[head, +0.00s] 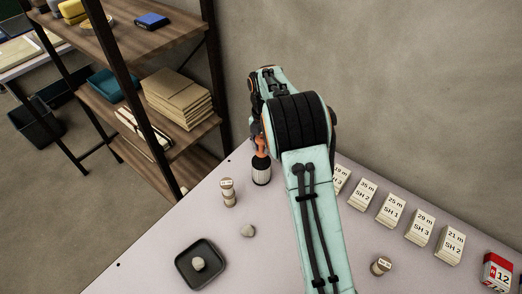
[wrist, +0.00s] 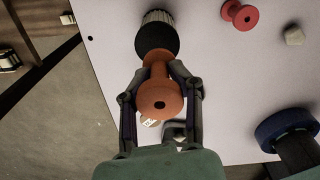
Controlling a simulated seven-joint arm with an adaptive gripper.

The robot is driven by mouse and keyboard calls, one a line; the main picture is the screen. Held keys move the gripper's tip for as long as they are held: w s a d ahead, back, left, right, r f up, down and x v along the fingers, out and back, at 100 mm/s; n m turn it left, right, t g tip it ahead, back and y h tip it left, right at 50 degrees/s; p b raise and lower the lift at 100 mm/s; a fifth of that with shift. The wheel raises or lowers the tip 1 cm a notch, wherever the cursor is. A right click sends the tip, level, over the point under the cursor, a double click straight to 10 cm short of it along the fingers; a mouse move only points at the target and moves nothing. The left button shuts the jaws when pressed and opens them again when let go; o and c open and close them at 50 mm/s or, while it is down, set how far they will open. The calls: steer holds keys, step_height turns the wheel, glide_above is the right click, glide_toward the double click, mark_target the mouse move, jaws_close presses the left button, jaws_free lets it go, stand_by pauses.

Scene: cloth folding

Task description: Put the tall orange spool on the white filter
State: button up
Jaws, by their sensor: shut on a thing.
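The tall orange spool (wrist: 160,98) is held upright between the fingers of my gripper (wrist: 161,90), which is shut on it. In the head view the orange spool (head: 261,146) shows below my wrist, partly hidden by the arm. The white filter (head: 261,174), pleated with dark ends, stands directly below the spool near the table's far left edge. It also shows in the wrist view, with white pleats (wrist: 158,17) and a black end (wrist: 157,42) beside the spool's lower end. The spool's base appears at the filter's top; I cannot tell whether they touch.
A labelled beige cylinder (head: 229,193), a stone (head: 247,231) and a black tray (head: 183,276) holding another stone are on the left of the table. Labelled card stacks (head: 391,210) line the right. A red spool (wrist: 240,15) shows in the wrist view. A wooden shelf (head: 155,50) stands behind.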

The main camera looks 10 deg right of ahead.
mark_target(261, 153)
steer(key=shift+w+f, duration=0.15)
steer(key=shift+f, duration=0.75)
steer(key=shift+w+f, duration=0.1)
steer(key=shift+f, duration=0.8)
steer(key=shift+f, duration=0.1)
steer(key=o, duration=1.1)
steer(key=shift+c, duration=0.2)
